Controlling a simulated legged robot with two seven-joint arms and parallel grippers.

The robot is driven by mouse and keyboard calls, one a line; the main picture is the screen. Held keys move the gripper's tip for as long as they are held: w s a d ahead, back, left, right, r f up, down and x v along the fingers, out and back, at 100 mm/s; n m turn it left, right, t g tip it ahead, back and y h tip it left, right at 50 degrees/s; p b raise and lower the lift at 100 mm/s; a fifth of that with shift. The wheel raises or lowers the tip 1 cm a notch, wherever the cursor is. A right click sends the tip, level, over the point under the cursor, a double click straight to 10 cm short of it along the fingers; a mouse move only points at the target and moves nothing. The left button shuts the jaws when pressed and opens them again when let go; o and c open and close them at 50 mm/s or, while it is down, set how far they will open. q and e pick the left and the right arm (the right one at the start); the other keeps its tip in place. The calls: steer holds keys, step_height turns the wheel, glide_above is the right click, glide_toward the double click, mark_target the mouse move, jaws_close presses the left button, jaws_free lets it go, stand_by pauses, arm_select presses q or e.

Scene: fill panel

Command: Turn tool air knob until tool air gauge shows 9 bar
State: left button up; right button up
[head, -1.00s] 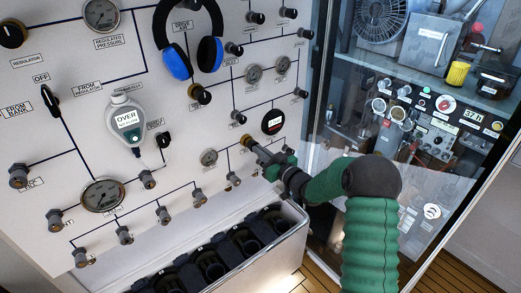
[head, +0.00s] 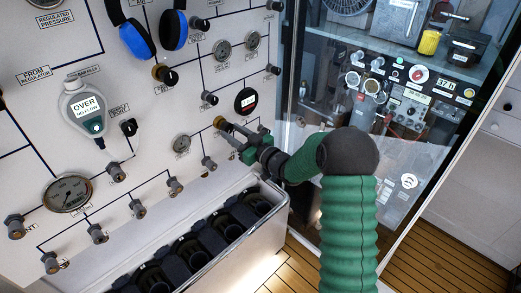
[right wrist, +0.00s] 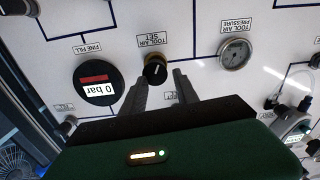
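The tool air knob (head: 220,123), black with a brass base, sits on the white panel; the right wrist view shows it (right wrist: 155,70) under a "TOOL AIR SET" label. The small round tool air gauge (head: 181,144) is close by; it also shows in the right wrist view (right wrist: 235,53). Its needle is too small to read. My right gripper (head: 232,129) is at the knob. In the right wrist view its fingers (right wrist: 160,80) are apart, with the knob at the tips between them; contact cannot be told. My left gripper is not in view.
A round "FINE FILL" display (right wrist: 95,82) reading 0 bar is beside the knob. Blue-padded headphones (head: 155,35) and a handheld meter (head: 85,105) hang on the panel. A bin of black holders (head: 250,237) stands below. A glass cabinet (head: 400,110) is at right.

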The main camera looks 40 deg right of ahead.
steer(key=s+d+b, duration=0.1)
steer(key=s+b, duration=0.1)
steer(key=s, duration=1.4)
steer(key=shift+d+f+b, duration=0.25)
steer(key=shift+d+b, duration=0.05)
steer(key=shift+d, duration=0.1)
steer(key=shift+o, duration=0.2)
steer(key=shift+s+r+p, duration=0.15)
steer(key=shift+s+p, duration=0.1)
steer(key=shift+p, duration=0.1)
steer(key=n+h+p, duration=0.2)
steer(key=p, duration=0.9)
glide_toward(230, 130)
steer(key=w+p, duration=0.2)
steer(key=w, duration=0.3)
steer(key=w+p, duration=0.3)
steer(key=w, duration=0.2)
steer(key=shift+w+d+r, duration=0.15)
steer(key=shift+w+d, duration=0.05)
steer(key=shift+w, duration=0.05)
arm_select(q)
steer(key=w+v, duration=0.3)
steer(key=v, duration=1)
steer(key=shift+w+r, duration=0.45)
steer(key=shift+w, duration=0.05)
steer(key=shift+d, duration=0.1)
arm_select(e)
steer(key=shift+a, duration=0.1)
steer(key=shift+c, duration=0.4)
